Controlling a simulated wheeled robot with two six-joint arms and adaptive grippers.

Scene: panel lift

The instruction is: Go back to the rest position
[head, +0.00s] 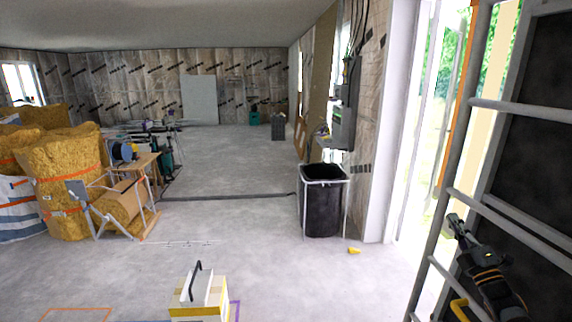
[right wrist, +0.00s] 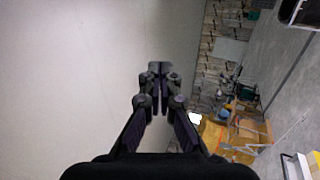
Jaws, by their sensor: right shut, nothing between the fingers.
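My right gripper (head: 454,219) is at the right of the head view, in front of a grey tubular frame (head: 447,190) with dark panels. Its fingers are together with nothing between them. In the right wrist view, the fingertips (right wrist: 158,68) meet in front of a plain pale surface (right wrist: 80,70), and the room appears turned on its side. The gripper holds nothing. My left gripper does not show in either view.
A black bin (head: 323,205) in a white frame stands right of centre. A pale box (head: 199,299) with yellow edges and a dark handle is at the bottom. Straw-coloured bales (head: 65,180) and a workbench (head: 136,167) stand left. The middle floor is mostly clear.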

